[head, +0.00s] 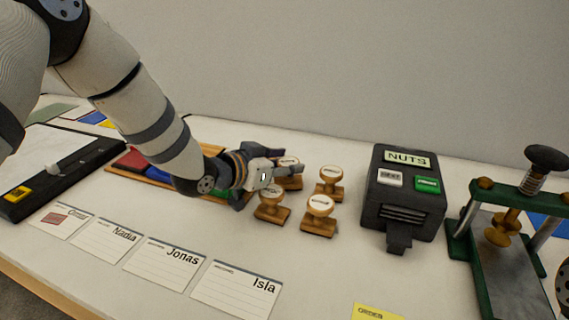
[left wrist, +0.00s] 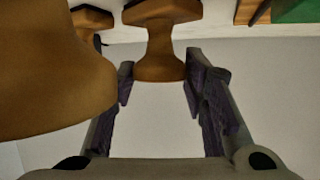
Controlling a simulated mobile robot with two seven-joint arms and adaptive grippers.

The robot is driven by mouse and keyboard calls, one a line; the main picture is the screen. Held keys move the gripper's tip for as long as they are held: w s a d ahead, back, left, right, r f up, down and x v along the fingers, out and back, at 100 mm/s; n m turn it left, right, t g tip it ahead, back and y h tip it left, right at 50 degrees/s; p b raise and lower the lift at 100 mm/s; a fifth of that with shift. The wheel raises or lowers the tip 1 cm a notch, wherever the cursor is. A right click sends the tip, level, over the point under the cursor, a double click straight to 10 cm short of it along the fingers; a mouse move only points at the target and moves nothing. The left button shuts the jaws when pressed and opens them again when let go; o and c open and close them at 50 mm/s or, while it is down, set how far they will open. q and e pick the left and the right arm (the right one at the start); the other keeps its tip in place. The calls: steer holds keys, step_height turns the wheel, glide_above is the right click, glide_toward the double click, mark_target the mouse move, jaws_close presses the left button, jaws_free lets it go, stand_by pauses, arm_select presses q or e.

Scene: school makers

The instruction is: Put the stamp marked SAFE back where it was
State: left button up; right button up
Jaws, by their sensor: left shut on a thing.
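My left gripper (head: 268,173) is shut on a wooden stamp (head: 291,182) at the back left of a cluster of stamps. In the left wrist view, the stamp (left wrist: 160,62) sits between the two fingertips (left wrist: 157,82). The other stamps stand upright on the table: one at the back right (head: 330,188), one at the front left (head: 271,211) and one at the front right (head: 318,222). Each has a round white label on its knob. The labels are too small to read, so I cannot tell which says SAFE.
A tray of coloured ink pads (head: 132,160) lies partly behind my left arm. Name cards (head: 236,289) line the front; Omar's card (head: 60,222) bears a red print. A black NUTS machine (head: 405,200) and a green press (head: 510,265) stand to the right. The wall is close behind.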

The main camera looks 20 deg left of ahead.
arm_select(q)
steer(key=shift+f, duration=0.15)
steer(key=o, duration=1.2)
steer(key=shift+r, duration=0.3)
steer(key=p+v, duration=0.2)
steer(key=v, duration=1)
steer(key=shift+f, duration=0.15)
arm_select(e)
steer(key=shift+t, duration=0.6)
steer(key=w+r, duration=0.3)
steer(key=shift+w, duration=0.1)
